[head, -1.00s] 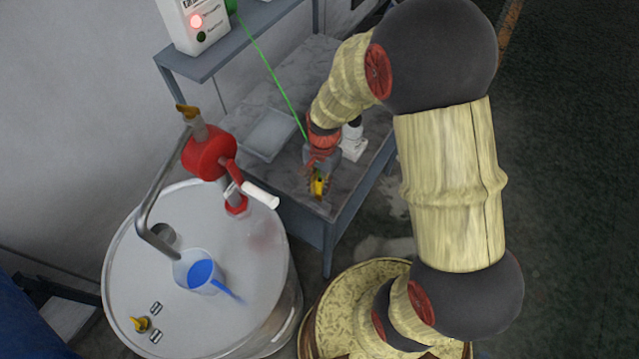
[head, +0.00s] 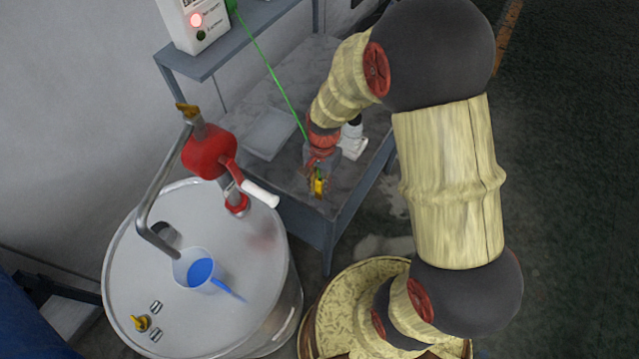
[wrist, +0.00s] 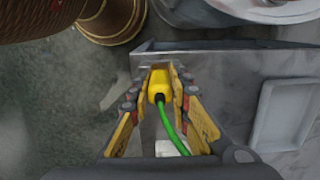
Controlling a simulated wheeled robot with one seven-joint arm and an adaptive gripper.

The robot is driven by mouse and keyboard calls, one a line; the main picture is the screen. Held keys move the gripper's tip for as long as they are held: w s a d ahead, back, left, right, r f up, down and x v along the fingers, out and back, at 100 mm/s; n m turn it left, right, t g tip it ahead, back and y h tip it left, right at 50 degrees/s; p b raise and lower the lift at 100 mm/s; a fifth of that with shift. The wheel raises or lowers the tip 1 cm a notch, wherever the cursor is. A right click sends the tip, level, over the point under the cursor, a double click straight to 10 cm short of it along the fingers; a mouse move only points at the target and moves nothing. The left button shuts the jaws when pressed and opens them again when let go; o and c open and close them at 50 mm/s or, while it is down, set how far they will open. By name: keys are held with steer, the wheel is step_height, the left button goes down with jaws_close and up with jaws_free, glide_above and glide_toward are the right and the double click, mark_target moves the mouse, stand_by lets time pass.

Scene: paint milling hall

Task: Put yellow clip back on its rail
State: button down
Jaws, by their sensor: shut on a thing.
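The yellow clip (wrist: 159,84) has a green cable running from its dark near end in the wrist view. My gripper (wrist: 160,76) is shut on it, with a finger on each side. In the head view, the clip (head: 319,187) shows small below my gripper (head: 319,181), at the front edge of the grey table. The fingers partly hide it there, and I cannot tell whether it touches the table. I cannot clearly make out its rail.
The green cable (head: 268,70) runs up to a white box (head: 194,22) with a red light on the shelf (head: 232,44). A shallow tray (head: 270,135) lies on the table (head: 345,205).

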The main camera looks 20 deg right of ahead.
steer(key=shift+f+b, duration=1.05)
steer(key=shift+f, duration=0.8)
steer(key=c, duration=1.6)
jaws_free()
steer(key=r, duration=0.8)
steer(key=d+r, duration=0.1)
steer(key=r, duration=0.3)
steer(key=shift+w, duration=0.3)
steer(key=shift+a+f, duration=0.1)
